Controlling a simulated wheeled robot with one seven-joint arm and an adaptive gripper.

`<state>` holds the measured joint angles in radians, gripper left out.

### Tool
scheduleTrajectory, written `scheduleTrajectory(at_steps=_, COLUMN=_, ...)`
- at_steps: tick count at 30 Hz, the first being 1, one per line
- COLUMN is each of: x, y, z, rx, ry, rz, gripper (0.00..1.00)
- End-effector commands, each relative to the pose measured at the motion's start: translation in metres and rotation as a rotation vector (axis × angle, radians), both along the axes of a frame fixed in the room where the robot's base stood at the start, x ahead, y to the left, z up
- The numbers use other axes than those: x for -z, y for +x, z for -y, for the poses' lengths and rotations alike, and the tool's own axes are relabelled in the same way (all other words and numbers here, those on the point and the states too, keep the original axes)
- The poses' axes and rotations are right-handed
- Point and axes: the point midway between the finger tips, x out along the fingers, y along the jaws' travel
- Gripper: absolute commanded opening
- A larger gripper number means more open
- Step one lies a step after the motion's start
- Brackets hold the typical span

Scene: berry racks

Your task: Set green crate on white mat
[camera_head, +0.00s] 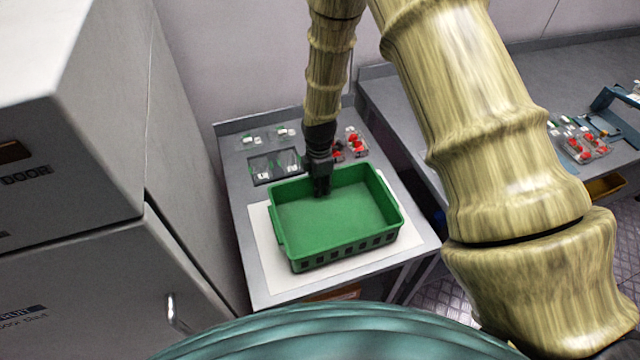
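The green crate (345,253) is an empty, open-topped tray with slots along its near wall. It is over the white mat (268,262) on the grey table, and the mat shows around its left, near and right sides. The crate looks level; whether its base touches the mat is hard to tell. My gripper (321,190) points down at the crate's far wall, with dark finger parts showing on the inner side of the rim. Whether the fingers are closed on the rim cannot be made out.
Behind the crate are a dark tray (274,168) with small packs and clear boxes of red berries (355,142). A grey cabinet (70,270) stands close on the left. Another bench (480,95) on the right holds more berry boxes (585,148).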

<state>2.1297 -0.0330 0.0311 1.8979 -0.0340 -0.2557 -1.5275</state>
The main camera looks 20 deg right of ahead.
Motion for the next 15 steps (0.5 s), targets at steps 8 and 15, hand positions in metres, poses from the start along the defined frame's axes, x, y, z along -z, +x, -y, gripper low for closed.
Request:
scheduleTrajectory(at_steps=8, x=-0.01, y=0.001, z=0.0, rx=0.0, ry=0.0, rz=0.002, gripper=0.27)
scheduleTrajectory(at_steps=15, x=-0.036, y=0.002, z=0.0, rx=0.0, ry=0.0, rz=0.003, gripper=0.27)
